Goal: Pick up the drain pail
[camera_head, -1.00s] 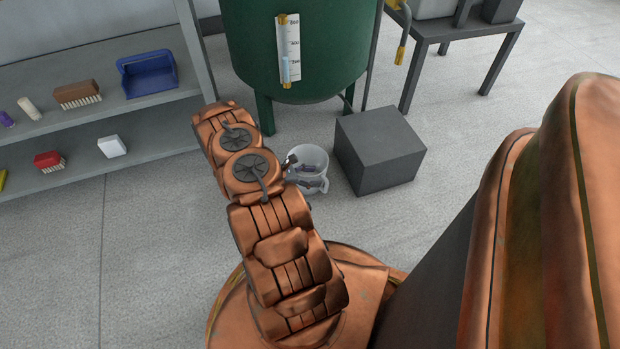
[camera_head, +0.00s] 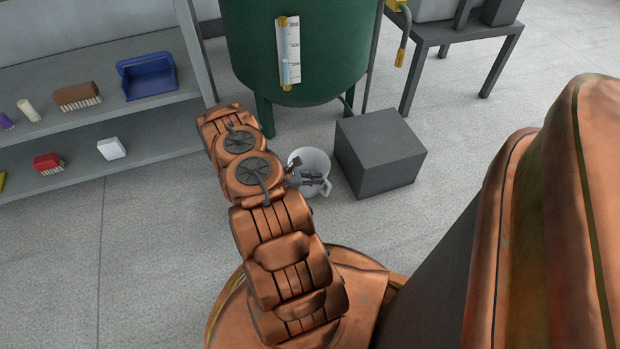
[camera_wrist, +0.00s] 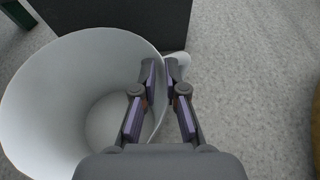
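The drain pail (camera_head: 322,160) is a white, open-topped pail with a side handle. It stands on the floor left of a grey block. In the wrist view the pail (camera_wrist: 35,105) fills the left side, and it looks empty inside. My gripper (camera_wrist: 160,82) is at the pail's right rim, one finger inside the wall and the other outside, near the handle (camera_wrist: 182,62). The fingertips are close together with the wall between them. In the head view my gripper (camera_head: 308,178) is over the pail and partly hidden by my arm.
A dark grey block (camera_head: 378,160) stands close to the pail's right. A green tank (camera_head: 330,75) on legs is behind. A shelf (camera_head: 165,115) with brushes and a blue dustpan (camera_head: 148,75) is at left. A grey table (camera_head: 450,30) is at back right. The left floor is clear.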

